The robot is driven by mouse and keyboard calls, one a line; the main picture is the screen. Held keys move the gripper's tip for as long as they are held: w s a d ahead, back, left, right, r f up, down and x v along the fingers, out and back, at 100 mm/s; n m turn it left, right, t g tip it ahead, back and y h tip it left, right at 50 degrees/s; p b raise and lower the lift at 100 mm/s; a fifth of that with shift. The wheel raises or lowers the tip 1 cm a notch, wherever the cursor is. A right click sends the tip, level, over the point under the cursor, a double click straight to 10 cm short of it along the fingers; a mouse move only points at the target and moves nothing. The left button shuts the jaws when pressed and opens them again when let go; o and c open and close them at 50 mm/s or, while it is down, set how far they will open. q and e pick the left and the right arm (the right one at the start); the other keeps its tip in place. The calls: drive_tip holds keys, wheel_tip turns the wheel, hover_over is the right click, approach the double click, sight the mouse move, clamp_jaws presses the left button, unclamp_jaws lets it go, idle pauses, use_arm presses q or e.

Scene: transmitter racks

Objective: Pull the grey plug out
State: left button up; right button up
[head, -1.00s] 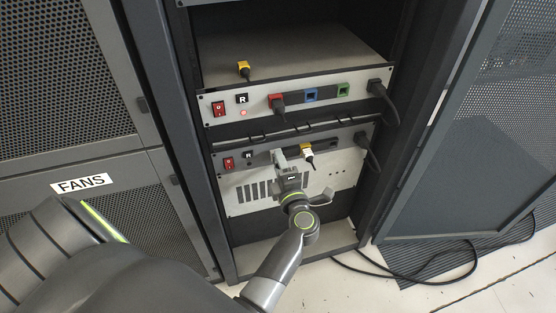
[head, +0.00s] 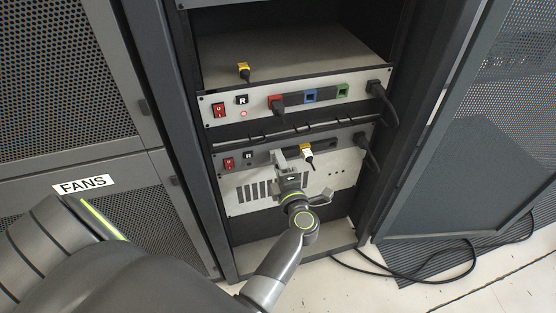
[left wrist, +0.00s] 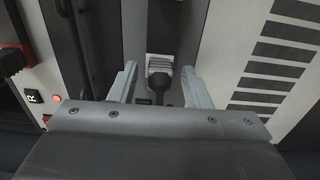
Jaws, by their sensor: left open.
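The grey plug (left wrist: 160,68) shows in the left wrist view with a dark boot and cable. My left gripper (left wrist: 161,82) is open, with one finger on each side of the plug and a visible gap to each. My right gripper is not in view.
A loose yellow plug (head: 243,68) lies on top. The open rack door (head: 440,170) stands at the right.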

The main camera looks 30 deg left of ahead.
use_arm(q)
drive_tip(key=shift+c, duration=0.4)
clamp_jaws()
drive_tip(key=shift+d, duration=0.1)
